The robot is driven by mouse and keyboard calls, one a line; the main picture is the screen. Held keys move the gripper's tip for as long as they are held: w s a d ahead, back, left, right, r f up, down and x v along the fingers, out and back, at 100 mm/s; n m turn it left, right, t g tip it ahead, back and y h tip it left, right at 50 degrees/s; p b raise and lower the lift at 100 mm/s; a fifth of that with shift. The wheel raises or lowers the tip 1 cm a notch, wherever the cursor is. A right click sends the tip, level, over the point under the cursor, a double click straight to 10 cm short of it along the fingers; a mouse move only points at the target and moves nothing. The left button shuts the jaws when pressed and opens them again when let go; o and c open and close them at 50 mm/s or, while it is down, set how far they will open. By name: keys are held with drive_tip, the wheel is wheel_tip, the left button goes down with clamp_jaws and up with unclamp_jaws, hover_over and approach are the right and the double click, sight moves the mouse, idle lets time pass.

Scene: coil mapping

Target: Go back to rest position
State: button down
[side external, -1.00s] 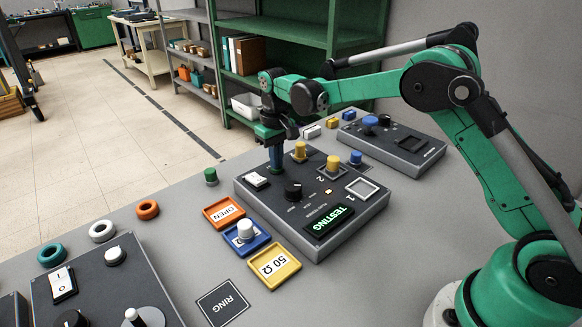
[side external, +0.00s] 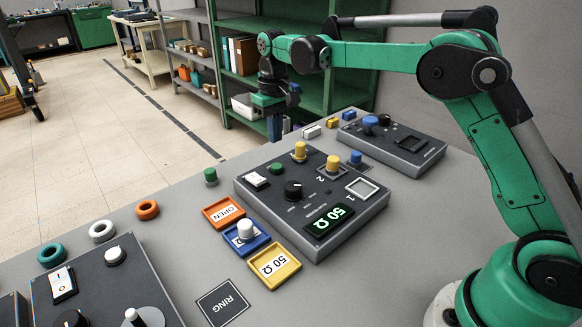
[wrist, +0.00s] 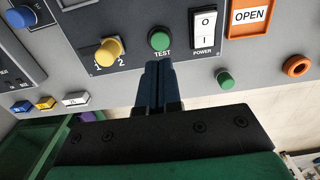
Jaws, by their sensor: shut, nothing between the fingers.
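My gripper (side external: 276,124) is raised beyond the far edge of the middle control box (side external: 348,230), clear of it. In the wrist view my gripper (wrist: 158,68) has its two blue fingers together with nothing between them. They point toward the green TEST button (wrist: 160,39), which looks apart from them. The box's display (side external: 330,220) reads "50 Ω" in green.
Orange "OPEN" (side external: 223,212), blue (side external: 247,240) and yellow "50 Ω" (side external: 275,267) trays lie left of the box; the blue one holds a white-topped peg. A green peg (side external: 210,177) and an orange ring (side external: 147,210) stand or lie on the table.

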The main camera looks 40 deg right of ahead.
drive_tip(key=shift+s+r, duration=0.2)
drive_tip(key=shift+r, duration=0.15)
drive_tip(key=s+a+r+t, duration=0.1)
drive_tip(key=s+t, duration=0.6)
drive_tip(key=s, duration=1.1)
drive_tip(key=shift+s+a+r, duration=0.3)
drive_tip(key=shift+a+r, duration=0.1)
